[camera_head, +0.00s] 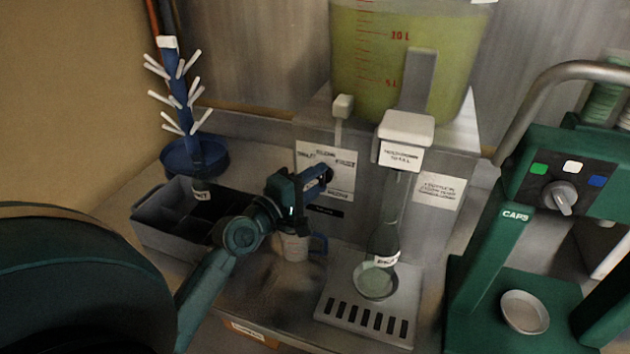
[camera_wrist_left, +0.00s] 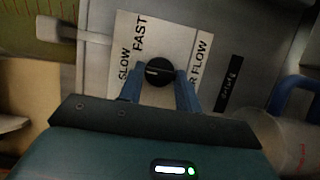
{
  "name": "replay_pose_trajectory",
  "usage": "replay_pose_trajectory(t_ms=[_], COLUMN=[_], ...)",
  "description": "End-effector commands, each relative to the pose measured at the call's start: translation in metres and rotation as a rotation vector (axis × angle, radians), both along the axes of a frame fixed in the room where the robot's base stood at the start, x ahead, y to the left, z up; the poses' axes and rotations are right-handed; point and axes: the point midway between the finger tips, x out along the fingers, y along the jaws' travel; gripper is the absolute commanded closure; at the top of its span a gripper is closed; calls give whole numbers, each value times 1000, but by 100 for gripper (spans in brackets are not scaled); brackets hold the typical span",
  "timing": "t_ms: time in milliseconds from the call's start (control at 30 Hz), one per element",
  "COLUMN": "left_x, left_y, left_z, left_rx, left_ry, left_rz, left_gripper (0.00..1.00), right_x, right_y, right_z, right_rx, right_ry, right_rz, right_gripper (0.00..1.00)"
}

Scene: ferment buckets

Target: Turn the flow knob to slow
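The flow knob (camera_wrist_left: 159,71) is black and round with a short white pointer line. In the left wrist view it sits on a white label plate (camera_wrist_left: 203,22) marked SLOW, FAST and FLOW. The pointer line lies toward the left of that view, on the side where SLOW is printed. In the head view the plate (camera_head: 341,195) is on the grey filler's front. My left gripper (camera_wrist_left: 160,80) has its blue fingers on either side of the knob, very close to it. I cannot tell whether they touch it. It also shows in the head view (camera_head: 318,182). My right gripper is not in view.
A mug (camera_head: 294,247) stands below my left gripper. A bottle (camera_head: 384,240) stands under the filler's spout, above the slotted drip tray (camera_head: 345,318). A dark divided crate (camera_head: 160,238) and a blue bottle tree (camera_head: 186,90) are left; the green capping machine (camera_head: 480,250) is right.

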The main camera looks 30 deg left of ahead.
Motion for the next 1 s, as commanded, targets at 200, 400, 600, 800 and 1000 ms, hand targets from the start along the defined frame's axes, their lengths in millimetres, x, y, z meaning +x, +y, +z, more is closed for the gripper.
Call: replay_pose_trajectory(t_ms=[200,400,600,800,1000], left_x=[0,0,-8,-43,-85], left_y=[0,0,1,7,13], left_z=[0,0,-2,-5,-5], left_rx=[-1,-1,-1,2,2], left_ry=[1,0,2,4,5], left_rz=[-1,0,0,0,-1], left_gripper=[48,45,45,45,45], right_x=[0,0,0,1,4], right_y=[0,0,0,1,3], right_z=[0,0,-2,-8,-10], right_rx=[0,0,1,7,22], right_ry=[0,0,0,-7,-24], right_rz=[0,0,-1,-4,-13], right_gripper=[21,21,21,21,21])
